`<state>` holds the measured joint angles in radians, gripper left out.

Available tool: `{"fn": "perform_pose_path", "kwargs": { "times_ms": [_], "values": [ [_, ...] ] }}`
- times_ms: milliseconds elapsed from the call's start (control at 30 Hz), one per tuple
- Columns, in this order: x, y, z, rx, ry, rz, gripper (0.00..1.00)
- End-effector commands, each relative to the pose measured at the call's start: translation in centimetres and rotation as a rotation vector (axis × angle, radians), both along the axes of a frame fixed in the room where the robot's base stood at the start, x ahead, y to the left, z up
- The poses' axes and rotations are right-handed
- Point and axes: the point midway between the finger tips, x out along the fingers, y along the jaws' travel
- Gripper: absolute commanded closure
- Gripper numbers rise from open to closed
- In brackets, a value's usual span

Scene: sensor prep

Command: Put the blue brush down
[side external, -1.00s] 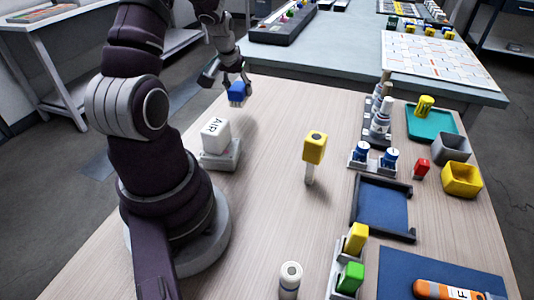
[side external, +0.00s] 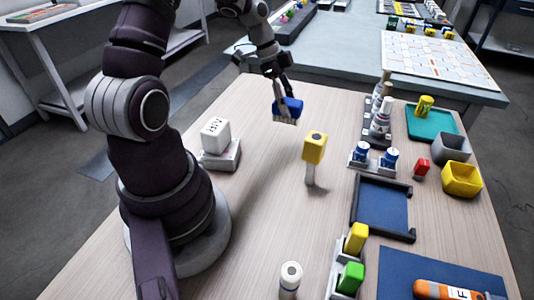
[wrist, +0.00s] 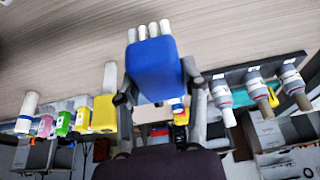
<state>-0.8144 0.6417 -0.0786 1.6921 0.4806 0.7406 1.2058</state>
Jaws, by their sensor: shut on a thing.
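The blue brush (side external: 290,108) is held in my gripper (side external: 284,100), above the far part of the wooden table (side external: 260,200). Pale bristle tufts show on its lower side. In the wrist view the blue brush (wrist: 155,68) fills the space between the two fingers of my gripper (wrist: 155,85), with several white tufts at its far end. My gripper is shut on the brush's sides. The brush appears clear of the tabletop.
A yellow-headed block on a pale post (side external: 314,150) stands close to the brush, nearer the camera. A white box on a grey base (side external: 216,138) stands left. A bottle rack (side external: 380,125), blue tray (side external: 382,208) and yellow bin (side external: 461,178) are right. The table between white box and yellow block is bare.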

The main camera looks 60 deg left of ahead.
Motion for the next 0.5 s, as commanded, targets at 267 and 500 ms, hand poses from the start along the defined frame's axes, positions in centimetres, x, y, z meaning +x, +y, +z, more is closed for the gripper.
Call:
{"fn": "perform_pose_path", "kwargs": {
  "times_ms": [267, 500],
  "values": [
    [-0.1, 0.0, -5.5, -0.002, 0.005, 0.008, 0.94],
    [0.0, 0.1, -6.9, 0.003, 0.000, 0.008, 0.94]
  ]
}}
